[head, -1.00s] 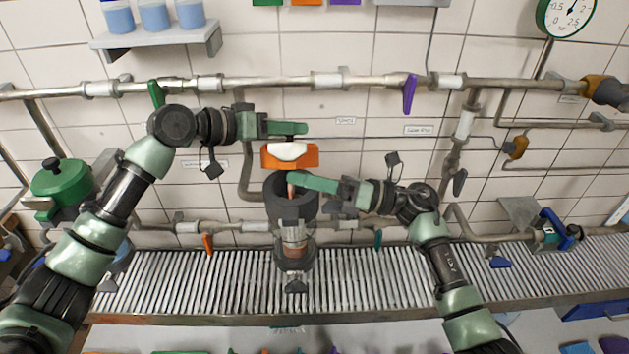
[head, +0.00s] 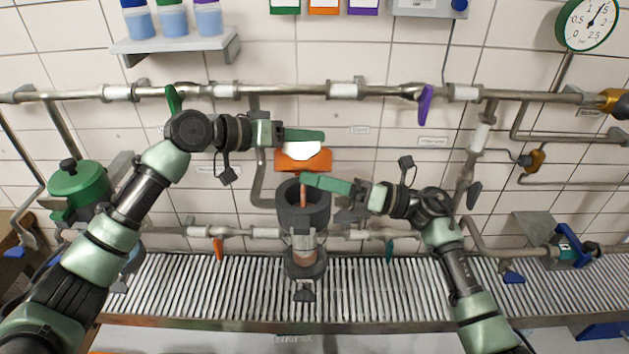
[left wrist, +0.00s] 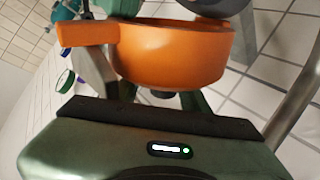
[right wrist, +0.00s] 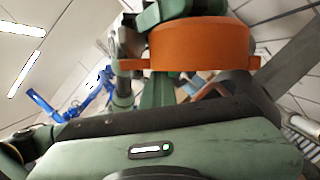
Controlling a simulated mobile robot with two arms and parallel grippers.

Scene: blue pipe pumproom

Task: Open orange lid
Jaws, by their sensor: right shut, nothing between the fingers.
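The orange lid (head: 303,163) stands raised above the back of a dark grey round pot (head: 291,214), with a white patch at its top. The pot's mouth is open. My left gripper (head: 322,135) is at the lid's top edge; whether its fingers are parted is unclear. My right gripper (head: 304,180) is shut and empty, over the pot's mouth just below the lid. In the right wrist view the lid (right wrist: 190,44) is close ahead; contact cannot be told.
A horizontal pipe (head: 300,91) with a purple handle (head: 424,105) runs along the tiled wall behind. A ribbed roller conveyor (head: 400,285) lies below the pot. A green-lidded vessel (head: 78,185) stands at left. A shelf with bottles (head: 175,45) is at upper left.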

